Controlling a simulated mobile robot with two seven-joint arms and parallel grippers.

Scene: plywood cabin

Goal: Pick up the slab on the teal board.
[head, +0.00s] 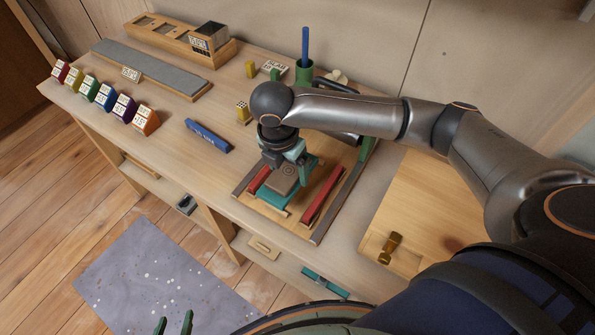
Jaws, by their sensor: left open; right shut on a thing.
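The slab (283,181) is a small brown block with a round mark on its top, in the middle of the head view. It is over the teal board (272,199), which lies in a wooden frame with red bars on either side. My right gripper (286,174) reaches down from above and is shut on the slab. I cannot tell whether the slab touches the board or is just clear of it. The wrist hides part of the slab's far side. My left gripper (173,324) is open and empty at the bottom edge, far from the board.
Red bars (322,200) flank the board closely. A blue block (207,136) lies to its left, and a green cup (304,73) with a blue stick stands behind. Several coloured blocks (103,97) line the left edge. A wooden panel (425,205) with a brass knob lies right.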

